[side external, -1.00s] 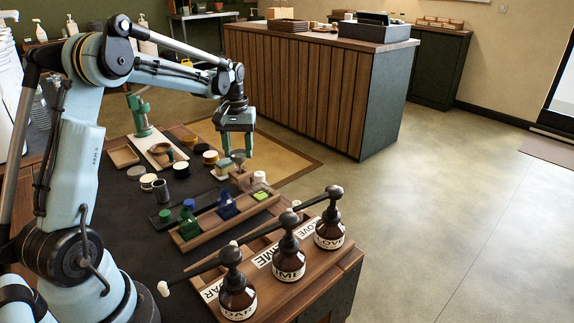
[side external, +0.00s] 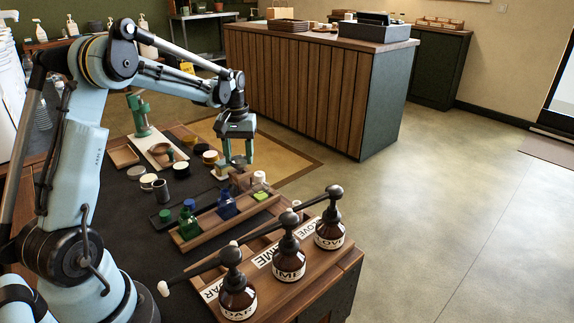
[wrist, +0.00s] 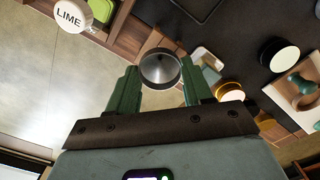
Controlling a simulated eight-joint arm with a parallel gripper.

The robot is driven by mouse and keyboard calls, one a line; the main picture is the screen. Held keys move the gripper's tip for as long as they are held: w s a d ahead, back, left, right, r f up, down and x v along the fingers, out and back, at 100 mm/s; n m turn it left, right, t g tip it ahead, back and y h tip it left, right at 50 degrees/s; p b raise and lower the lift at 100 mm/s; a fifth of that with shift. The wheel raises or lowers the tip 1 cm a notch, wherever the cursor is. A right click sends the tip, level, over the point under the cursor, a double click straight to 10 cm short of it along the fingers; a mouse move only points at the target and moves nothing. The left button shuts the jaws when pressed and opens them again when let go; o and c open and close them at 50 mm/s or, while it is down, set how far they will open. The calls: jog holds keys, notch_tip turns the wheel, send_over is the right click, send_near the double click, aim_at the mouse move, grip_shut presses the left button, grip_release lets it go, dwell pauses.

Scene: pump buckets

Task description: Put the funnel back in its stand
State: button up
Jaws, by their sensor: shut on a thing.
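A grey metal funnel (wrist: 160,70) sits between the two green fingers of my gripper (wrist: 155,84) in the wrist view, its round mouth facing the camera. My gripper is shut on it. In the side view my gripper (side external: 237,168) points down, low over the far right part of the dark bench; the funnel is mostly hidden there by the fingers. A brown wooden piece (wrist: 152,43), perhaps the stand, shows just beyond the funnel in the wrist view. I cannot tell whether the funnel touches it.
A wooden tray (side external: 188,246) with green and blue bottles lies in front of my gripper. Three brown pump bottles (side external: 288,262) stand nearer the camera, their long spouts reaching left. Several jars and lids (side external: 148,181) lie to the left. Open floor lies to the right.

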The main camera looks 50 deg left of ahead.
jog(key=shift+f, duration=0.65)
dwell(0.4)
jog(key=o, duration=1)
jog(key=shift+r, duration=3.55)
